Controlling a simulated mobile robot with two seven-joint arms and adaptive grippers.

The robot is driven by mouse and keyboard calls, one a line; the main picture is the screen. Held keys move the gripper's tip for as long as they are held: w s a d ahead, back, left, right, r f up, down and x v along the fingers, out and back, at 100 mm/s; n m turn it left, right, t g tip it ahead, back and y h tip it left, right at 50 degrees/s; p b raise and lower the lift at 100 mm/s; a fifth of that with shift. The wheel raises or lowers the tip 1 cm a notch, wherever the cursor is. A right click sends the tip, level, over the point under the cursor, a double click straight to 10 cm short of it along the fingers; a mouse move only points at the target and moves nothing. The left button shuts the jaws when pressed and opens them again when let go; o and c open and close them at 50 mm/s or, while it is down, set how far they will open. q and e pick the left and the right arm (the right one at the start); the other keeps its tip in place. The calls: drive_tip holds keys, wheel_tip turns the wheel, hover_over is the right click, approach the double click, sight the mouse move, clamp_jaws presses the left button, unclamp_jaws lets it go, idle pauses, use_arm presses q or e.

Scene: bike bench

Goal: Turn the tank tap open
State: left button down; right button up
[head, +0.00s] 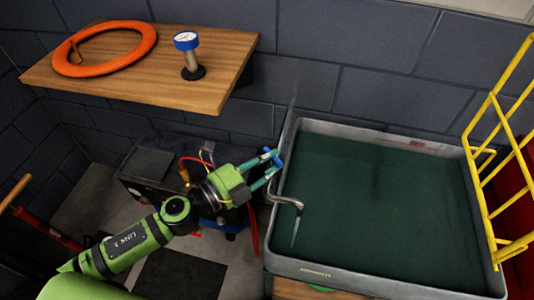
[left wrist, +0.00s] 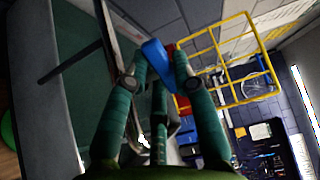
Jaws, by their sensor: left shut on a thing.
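The tank (head: 380,270) is a grey rimmed basin with dark green contents, on the right of the head view. Its tap has a bent grey spout (head: 290,203) over the tank's left rim and a blue handle (head: 267,154). A thin pale streak shows below the spout's end; I cannot tell for sure if it is water. My left gripper (head: 274,162) is shut on the blue handle at the tank's left side. In the left wrist view the blue handle (left wrist: 157,60) stands between the teal fingers (left wrist: 158,82), partly hidden by them. My right gripper is not in view.
A wooden shelf (head: 120,85) at the upper left holds an orange ring (head: 148,50) and a blue-topped gauge (head: 187,42). A yellow wire rack (head: 495,150) stands at the tank's right edge. A dark box with hoses (head: 150,163) sits below the shelf, behind my left arm.

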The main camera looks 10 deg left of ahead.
use_arm(q)
drive_tip(key=n+t+y, duration=0.1)
drive_tip(key=n+y, duration=0.1)
drive_tip(key=shift+s+d+r+t+y+p, duration=0.1)
drive_tip(key=shift+d+r+t+y+p, duration=0.1)
drive_tip(key=shift+t+y+p, duration=0.15)
drive_tip(key=shift+d+f+n+t+y, duration=0.1)
drive_tip(key=shift+f+n+t+y, duration=0.1)
drive_tip(key=shift+n+t+y, duration=0.7)
drive_tip(key=n+y+b, duration=0.1)
drive_tip(key=y, duration=0.1)
drive_tip(key=n+y, duration=0.1)
drive_tip(key=y, duration=0.1)
drive_tip(key=shift+d+f+n+b, duration=0.1)
drive_tip(key=shift+f+n+b, duration=0.05)
drive_tip(key=shift+n+b, duration=0.2)
drive_tip(key=shift+d+n+t+y+b, duration=0.15)
drive_tip(key=shift+n+y+b, duration=0.45)
drive_tip(key=shift+y, duration=0.45)
drive_tip(key=shift+a+n+t+y+b, duration=0.1)
drive_tip(key=shift+n+y+b, duration=0.4)
drive_tip(key=shift+y, duration=0.5)
drive_tip(key=shift+r, duration=0.2)
drive_tip(key=c, duration=1)
unclamp_jaws()
drive_tip(key=shift+s, duration=0.1)
